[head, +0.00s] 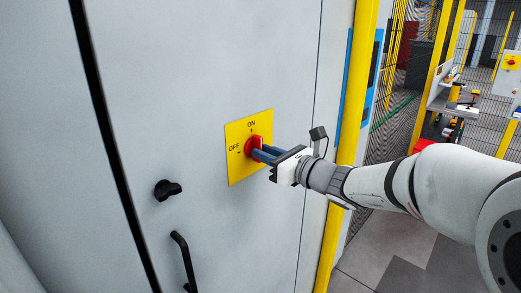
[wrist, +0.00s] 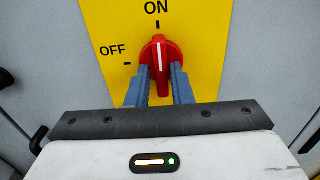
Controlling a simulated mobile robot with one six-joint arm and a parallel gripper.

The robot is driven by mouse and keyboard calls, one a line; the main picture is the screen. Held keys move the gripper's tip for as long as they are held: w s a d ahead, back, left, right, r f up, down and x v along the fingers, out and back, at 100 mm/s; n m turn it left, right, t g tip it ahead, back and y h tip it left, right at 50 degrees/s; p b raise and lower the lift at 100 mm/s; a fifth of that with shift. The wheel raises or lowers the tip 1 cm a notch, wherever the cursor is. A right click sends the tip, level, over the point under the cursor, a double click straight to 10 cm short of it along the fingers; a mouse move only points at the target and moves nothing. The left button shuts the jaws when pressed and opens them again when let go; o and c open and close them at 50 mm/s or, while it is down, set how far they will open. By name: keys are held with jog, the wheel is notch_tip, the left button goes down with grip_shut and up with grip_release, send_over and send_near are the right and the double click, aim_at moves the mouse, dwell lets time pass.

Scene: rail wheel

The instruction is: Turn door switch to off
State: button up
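The red rotary door switch (head: 252,146) sits on a yellow plate (head: 238,172) marked ON at the top and OFF at the left, on a grey cabinet door. In the wrist view the switch (wrist: 159,57) has its white line upright, pointing at the ON mark. My gripper (wrist: 160,75) is at the switch, with one blue-grey finger on each side of the lower part of its red handle. The fingers are apart with the handle between them; whether both press on it I cannot tell. In the head view my gripper (head: 260,154) reaches in from the right.
A black knob (head: 167,189) and a black door handle (head: 185,262) are on the cabinet door, below left of the plate. A yellow post (head: 350,110) stands right of the cabinet, near my arm. A wire fence and a workstation (head: 447,100) are farther right.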

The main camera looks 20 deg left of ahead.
grip_shut()
jog(key=shift+f+b, duration=0.15)
jog(key=shift+b, duration=0.15)
